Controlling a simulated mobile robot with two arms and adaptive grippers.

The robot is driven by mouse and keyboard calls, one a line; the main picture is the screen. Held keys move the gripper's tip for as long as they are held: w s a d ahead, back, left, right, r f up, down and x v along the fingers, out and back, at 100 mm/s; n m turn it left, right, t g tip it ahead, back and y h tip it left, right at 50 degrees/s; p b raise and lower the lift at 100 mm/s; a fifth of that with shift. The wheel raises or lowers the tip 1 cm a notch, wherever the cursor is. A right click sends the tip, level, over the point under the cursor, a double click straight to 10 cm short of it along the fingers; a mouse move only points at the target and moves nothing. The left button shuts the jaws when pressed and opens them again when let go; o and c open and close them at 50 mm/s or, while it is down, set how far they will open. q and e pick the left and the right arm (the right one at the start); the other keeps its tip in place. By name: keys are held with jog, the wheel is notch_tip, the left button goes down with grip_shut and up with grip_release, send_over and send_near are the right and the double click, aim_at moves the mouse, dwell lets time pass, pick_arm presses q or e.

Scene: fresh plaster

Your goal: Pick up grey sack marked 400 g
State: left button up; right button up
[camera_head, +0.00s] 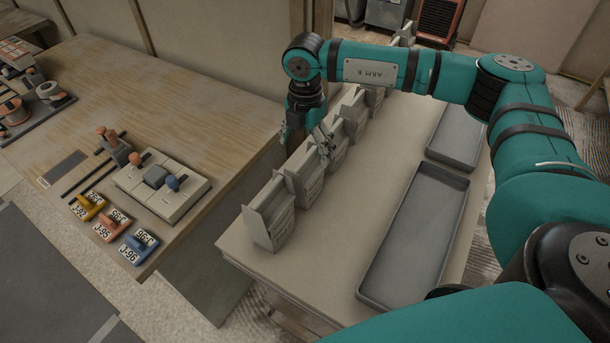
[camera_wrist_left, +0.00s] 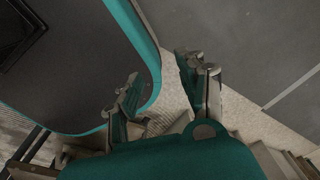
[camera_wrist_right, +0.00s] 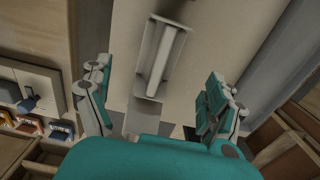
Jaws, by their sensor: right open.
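Several grey sacks stand upright in a row along the left part of the light table (camera_head: 330,255). The nearest is the front sack (camera_head: 268,222), with a second sack (camera_head: 305,182) just behind it. No 400 g mark is readable, so I cannot tell which sack bears it. My right gripper (camera_head: 308,142) is open, pointing down over the middle of the row, and partly hides the sacks there. In the right wrist view one sack (camera_wrist_right: 162,62) lies ahead, between the directions of the spread fingers. My left gripper (camera_wrist_left: 165,90) is open and empty, away from the sacks.
A long grey tray (camera_head: 413,240) and a second grey tray (camera_head: 462,125) rest right of the row; their visible insides are empty. A wooden bench (camera_head: 150,85) on the left holds coloured number tags (camera_head: 112,226) and a block with knobs (camera_head: 160,185).

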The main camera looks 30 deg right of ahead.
aim_at(305, 157)
notch_tip(305, 157, down, 5)
jog(key=shift+w+d+r+p, duration=0.1)
jog(key=shift+w+p, duration=0.05)
jog(key=shift+p, duration=0.2)
jog(key=shift+f, duration=0.5)
jog(key=shift+f+p, duration=0.35)
notch_tip(305, 157, down, 4)
jog(key=shift+r+p, duration=0.1)
jog(key=shift+p, duration=0.5)
jog(key=shift+f, duration=0.35)
pick_arm(q)
jog(key=r, duration=0.1)
jog(key=w+r, duration=0.1)
jog(key=r, duration=0.1)
jog(key=shift+w+d, duration=0.15)
jog(key=shift+d, duration=0.2)
